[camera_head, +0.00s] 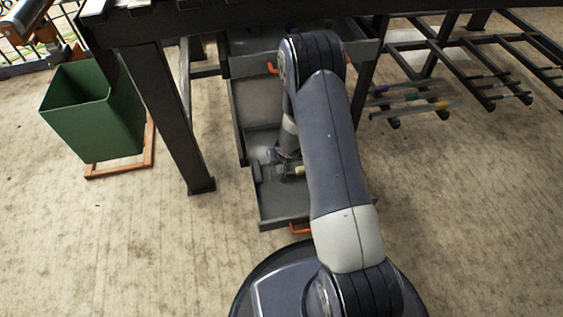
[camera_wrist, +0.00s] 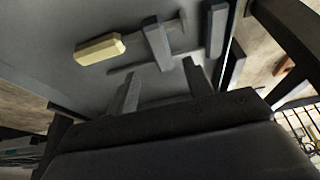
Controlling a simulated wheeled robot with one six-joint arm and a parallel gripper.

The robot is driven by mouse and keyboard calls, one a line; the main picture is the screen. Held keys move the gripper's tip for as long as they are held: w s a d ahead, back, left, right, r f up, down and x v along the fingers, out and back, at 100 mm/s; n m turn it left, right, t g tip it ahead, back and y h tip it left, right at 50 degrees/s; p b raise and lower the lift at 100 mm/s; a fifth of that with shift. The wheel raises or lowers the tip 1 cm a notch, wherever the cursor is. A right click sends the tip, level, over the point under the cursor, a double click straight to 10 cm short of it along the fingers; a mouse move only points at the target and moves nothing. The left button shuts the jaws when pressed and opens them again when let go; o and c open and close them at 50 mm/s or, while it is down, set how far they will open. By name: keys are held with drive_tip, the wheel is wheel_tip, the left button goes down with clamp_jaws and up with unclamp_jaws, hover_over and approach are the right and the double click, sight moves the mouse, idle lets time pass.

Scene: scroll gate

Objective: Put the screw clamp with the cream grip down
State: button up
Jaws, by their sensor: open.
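The screw clamp with the cream grip (camera_wrist: 100,49) lies in the open lower drawer (camera_head: 284,222). In the wrist view its cream grip points left and its grey jaws (camera_wrist: 157,43) are to the right, over the grey drawer floor. In the head view only its cream end (camera_head: 299,170) shows clearly beside my arm. My gripper (camera_wrist: 162,84) is open and empty, its two fingers apart and just short of the clamp's bar. In the head view my arm hides much of the gripper and part of the drawer.
An upper drawer with an orange handle (camera_head: 272,68) is above, under the dark workbench (camera_head: 150,25). A green bin (camera_head: 95,110) stands at the left. A dark rack (camera_head: 470,60) with several coloured-grip clamps is at the right.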

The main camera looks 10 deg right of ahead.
drive_tip(key=p+v, duration=0.1)
drive_tip(key=v, duration=0.3)
drive_tip(key=shift+r, duration=0.1)
idle(1.2)
